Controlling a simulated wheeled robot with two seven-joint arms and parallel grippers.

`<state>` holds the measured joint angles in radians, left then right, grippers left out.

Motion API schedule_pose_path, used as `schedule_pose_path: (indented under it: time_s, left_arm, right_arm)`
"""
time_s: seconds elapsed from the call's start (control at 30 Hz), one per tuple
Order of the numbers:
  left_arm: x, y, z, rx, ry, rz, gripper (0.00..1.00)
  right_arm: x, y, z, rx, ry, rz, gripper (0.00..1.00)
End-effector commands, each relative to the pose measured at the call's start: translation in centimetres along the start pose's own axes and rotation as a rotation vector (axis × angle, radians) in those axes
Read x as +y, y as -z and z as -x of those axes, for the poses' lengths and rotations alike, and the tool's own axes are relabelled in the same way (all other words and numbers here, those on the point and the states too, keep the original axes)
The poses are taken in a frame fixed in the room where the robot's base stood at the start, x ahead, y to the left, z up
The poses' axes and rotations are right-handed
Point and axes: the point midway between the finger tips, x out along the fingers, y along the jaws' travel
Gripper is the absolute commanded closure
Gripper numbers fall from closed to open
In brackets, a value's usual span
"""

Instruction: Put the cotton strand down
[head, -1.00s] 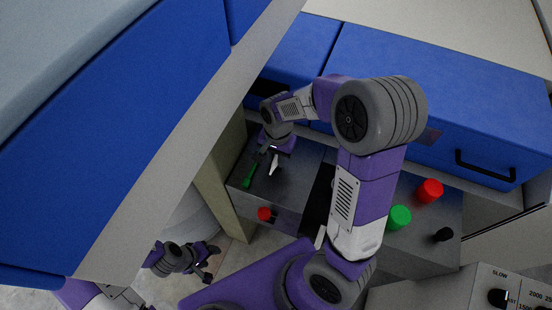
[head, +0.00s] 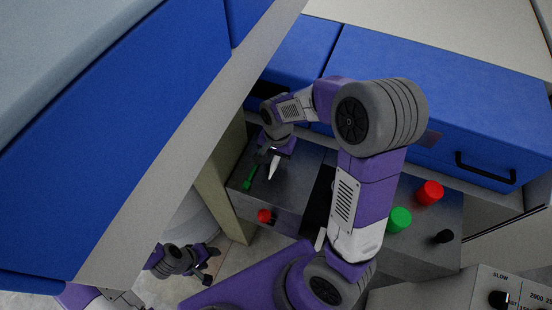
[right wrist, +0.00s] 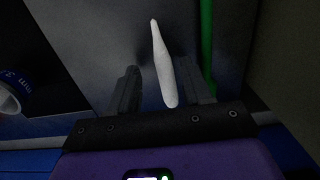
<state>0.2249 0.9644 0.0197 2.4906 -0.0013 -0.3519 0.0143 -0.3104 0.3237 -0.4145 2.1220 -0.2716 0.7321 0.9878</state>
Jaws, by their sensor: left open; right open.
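The cotton strand (head: 273,168) is a slim white piece, tapered at one end, at the grey metal top of a box-like unit. In the right wrist view the strand (right wrist: 163,65) shows between my right gripper's two dark fingers, with gaps on both sides. My right gripper (head: 269,157) is open above that top; whether the strand touches the metal is hard to tell. My left gripper (head: 208,263) is open and empty, low at the left, away from the strand.
A green rod (head: 249,179) lies just left of the strand and shows in the right wrist view (right wrist: 207,40). A red knob (head: 264,216) is on the unit's front. Red (head: 430,192) and green (head: 400,219) buttons stand right. Blue panels (head: 440,100) border the back.

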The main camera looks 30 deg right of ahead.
Motion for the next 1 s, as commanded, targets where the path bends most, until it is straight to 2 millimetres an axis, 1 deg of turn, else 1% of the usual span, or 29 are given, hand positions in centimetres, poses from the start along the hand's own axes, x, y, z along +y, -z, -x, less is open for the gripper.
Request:
schedule_pose_path:
  time_s: [0.03, 0.2, 0.3, 0.4, 0.53, 1.0]
  left_arm:
    - [0.2, 0.0, 0.5, 0.000, 0.000, 0.000, 0.45]
    - [0.5, -0.1, 1.4, 0.000, 0.000, 0.000, 0.45]
    - [0.7, -0.1, 1.8, 0.000, 0.000, 0.000, 0.45]
    - [0.7, -0.1, 1.9, 0.000, 0.000, 0.000, 0.45]
    - [0.8, -0.1, 2.0, 0.000, 0.000, 0.000, 0.45]
    - [0.7, -0.1, 1.9, 0.000, 0.000, 0.000, 0.45]
  right_arm:
    - [-0.1, 0.0, 1.1, 0.003, 0.004, 0.001, 0.51]
    - [-0.1, 0.0, 4.2, 0.003, 0.004, 0.002, 0.51]
    - [-0.1, 0.0, 5.6, 0.003, 0.003, 0.001, 0.51]
    - [0.0, 0.0, 6.4, 0.002, 0.002, 0.000, 0.51]
    - [0.0, 0.0, 6.8, 0.001, 0.000, 0.000, 0.51]
    - [0.0, 0.0, 6.7, 0.001, 0.000, 0.000, 0.51]
